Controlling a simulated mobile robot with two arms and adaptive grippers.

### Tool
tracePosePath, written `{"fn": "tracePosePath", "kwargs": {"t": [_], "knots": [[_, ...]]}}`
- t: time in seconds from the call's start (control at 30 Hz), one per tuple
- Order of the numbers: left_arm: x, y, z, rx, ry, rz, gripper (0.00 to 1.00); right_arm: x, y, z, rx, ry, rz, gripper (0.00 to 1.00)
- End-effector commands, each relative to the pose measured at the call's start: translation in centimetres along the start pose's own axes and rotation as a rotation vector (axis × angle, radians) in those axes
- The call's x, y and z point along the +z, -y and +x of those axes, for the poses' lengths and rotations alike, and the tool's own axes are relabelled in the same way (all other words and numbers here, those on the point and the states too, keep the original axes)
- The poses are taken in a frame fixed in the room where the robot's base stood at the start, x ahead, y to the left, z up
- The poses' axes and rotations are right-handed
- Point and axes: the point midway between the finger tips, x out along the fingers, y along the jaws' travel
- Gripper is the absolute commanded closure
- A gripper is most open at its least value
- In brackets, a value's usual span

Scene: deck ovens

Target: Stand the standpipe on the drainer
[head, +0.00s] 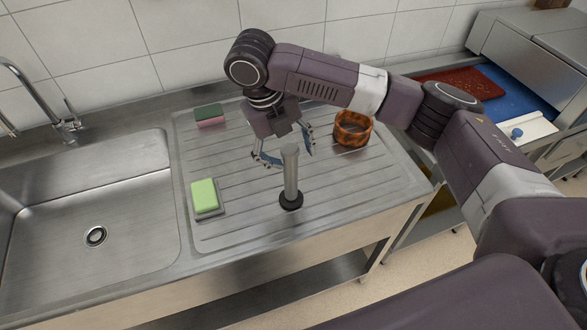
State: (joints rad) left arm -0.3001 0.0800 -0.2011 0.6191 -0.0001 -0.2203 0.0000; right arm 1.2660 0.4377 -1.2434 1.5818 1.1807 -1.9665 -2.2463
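The standpipe (291,178) is a grey metal tube with a black round foot. It stands upright on the ribbed steel drainer (240,222), near its front edge. My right gripper (289,160) hangs over the drainer just behind the top of the standpipe. Its two fingers are spread apart, one to the left and one to the right of the tube's top. The tube hides part of the space between them; I see nothing held. My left gripper is not in view.
The sink bowl (85,190) and tap (66,125) are at the left. Red (460,82) and blue (518,92) boards are at the right.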

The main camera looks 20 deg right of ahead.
Motion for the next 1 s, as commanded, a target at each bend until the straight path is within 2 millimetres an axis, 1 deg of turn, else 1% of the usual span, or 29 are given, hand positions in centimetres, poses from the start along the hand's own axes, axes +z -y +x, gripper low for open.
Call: {"fn": "tracePosePath", "kwargs": {"t": [0.03, 0.07, 0.13, 0.3, 0.4, 0.6, 1.0], "knots": [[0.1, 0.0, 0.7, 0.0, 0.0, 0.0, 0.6, 0.2, -0.1, -1.1, 0.001, 0.007, -0.001, 0.36], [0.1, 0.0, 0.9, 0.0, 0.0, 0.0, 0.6, 0.2, -0.2, -1.9, 0.002, 0.007, -0.001, 0.36], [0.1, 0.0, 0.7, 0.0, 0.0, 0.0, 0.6, 0.1, 0.0, -3.4, -0.001, 0.005, 0.0, 0.36], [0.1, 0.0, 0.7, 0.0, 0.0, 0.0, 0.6, 0.1, 0.0, -5.6, -0.001, 0.004, 0.0, 0.36], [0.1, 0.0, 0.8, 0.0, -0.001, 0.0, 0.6, 0.1, 0.0, -6.4, -0.001, 0.003, 0.0, 0.36], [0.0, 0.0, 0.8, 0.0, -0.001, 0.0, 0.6, 0.0, -0.1, -7.0, 0.0, 0.0, 0.0, 0.36], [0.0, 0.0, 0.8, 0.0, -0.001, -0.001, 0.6, 0.0, -0.1, -7.0, 0.001, 0.0, 0.0, 0.36]]}}
